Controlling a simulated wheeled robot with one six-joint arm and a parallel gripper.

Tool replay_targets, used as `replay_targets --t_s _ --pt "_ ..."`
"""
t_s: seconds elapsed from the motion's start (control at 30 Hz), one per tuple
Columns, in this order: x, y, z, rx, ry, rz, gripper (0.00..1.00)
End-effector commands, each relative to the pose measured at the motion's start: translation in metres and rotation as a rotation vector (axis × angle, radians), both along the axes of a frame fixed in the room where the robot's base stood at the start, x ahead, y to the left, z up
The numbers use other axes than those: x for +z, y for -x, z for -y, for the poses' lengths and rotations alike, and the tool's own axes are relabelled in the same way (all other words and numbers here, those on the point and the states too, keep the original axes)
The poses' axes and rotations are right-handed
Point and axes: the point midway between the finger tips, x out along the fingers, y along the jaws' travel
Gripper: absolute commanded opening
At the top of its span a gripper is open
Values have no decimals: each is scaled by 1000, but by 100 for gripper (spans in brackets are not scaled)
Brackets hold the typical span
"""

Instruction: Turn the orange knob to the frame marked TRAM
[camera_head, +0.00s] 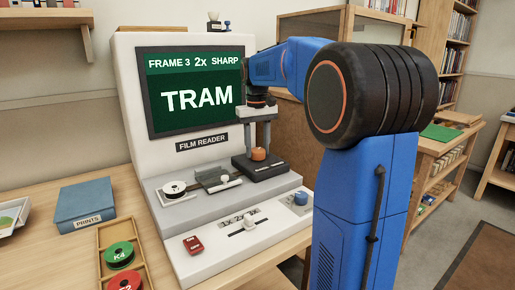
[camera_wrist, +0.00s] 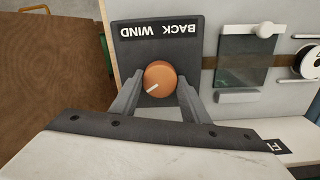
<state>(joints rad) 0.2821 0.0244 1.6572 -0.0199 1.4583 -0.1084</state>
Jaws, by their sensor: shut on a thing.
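The orange knob (camera_head: 258,154) stands on a dark block at the right of the film reader's deck. In the wrist view the orange knob (camera_wrist: 160,79) has a white pointer line aimed toward the lower left, and its block is marked BACK and WIND. My gripper (camera_head: 258,150) reaches down from above and is shut on the knob, one finger on each side; the fingers also show in the wrist view (camera_wrist: 158,92). The film reader's screen (camera_head: 195,92) reads FRAME 3, 2x, SHARP, with TRAM in large letters.
A red switch (camera_head: 193,244), a 1x-2x-3x slider (camera_head: 249,223) and a blue knob (camera_head: 300,199) sit on the front panel. A white reel (camera_head: 174,189) and the film gate (camera_head: 218,180) are left of the knob. A PRINTS box (camera_head: 85,204) and a reel tray (camera_head: 103,262) lie on the desk.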

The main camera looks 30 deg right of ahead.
Motion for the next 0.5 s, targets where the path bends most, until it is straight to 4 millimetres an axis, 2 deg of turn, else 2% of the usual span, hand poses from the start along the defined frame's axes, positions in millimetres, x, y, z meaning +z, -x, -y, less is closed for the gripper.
replay_targets --t_s 0.5 --pt "0 0 0 -57 1 1 19"
